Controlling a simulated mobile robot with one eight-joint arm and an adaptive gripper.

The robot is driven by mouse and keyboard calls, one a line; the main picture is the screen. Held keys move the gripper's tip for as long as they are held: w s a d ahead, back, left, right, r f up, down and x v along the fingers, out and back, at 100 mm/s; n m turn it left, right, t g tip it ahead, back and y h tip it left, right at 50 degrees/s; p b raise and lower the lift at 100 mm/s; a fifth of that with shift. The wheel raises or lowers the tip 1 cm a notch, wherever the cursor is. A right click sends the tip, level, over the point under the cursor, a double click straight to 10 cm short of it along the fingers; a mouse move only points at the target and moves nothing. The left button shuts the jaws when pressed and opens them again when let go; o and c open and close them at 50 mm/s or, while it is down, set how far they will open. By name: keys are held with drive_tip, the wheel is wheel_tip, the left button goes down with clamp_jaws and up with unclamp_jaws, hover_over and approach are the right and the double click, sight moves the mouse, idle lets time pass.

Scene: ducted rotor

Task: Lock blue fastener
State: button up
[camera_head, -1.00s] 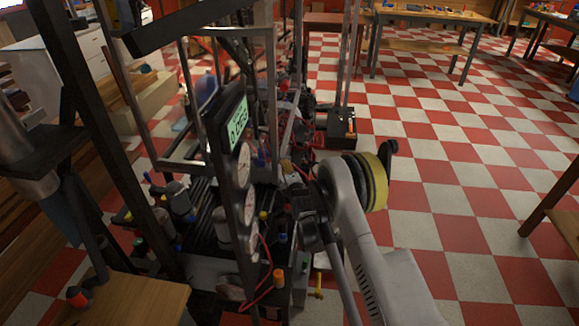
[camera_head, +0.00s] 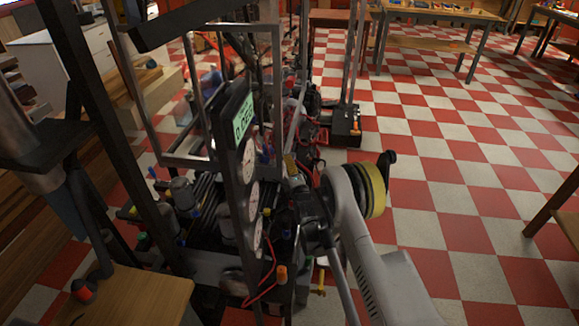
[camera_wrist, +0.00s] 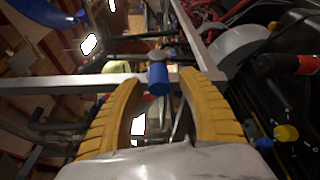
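The blue fastener (camera_wrist: 158,80) is a short blue cylinder with a grey rounded end, in the middle of the wrist view at a grey bar. My gripper (camera_wrist: 162,92) has two ribbed yellow fingers, spread apart on either side of the fastener. A gap shows on each side of it, and I see no grip on it. In the head view my arm reaches into the right side of the rotor machine, and a yellow part of my gripper (camera_head: 290,166) shows beside the frame. I cannot pick out this fastener with certainty in the head view.
The metal frame with a green display (camera_head: 243,122) and round dials stands left of my arm. An orange cap (camera_head: 281,273) and red cables sit low near it. In the wrist view a grey bar (camera_wrist: 60,84) crosses behind the fingers. Checkered floor is free at right.

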wheel_tip(320, 180, up, 10)
drive_tip(key=shift+r, duration=0.1)
idle(0.5)
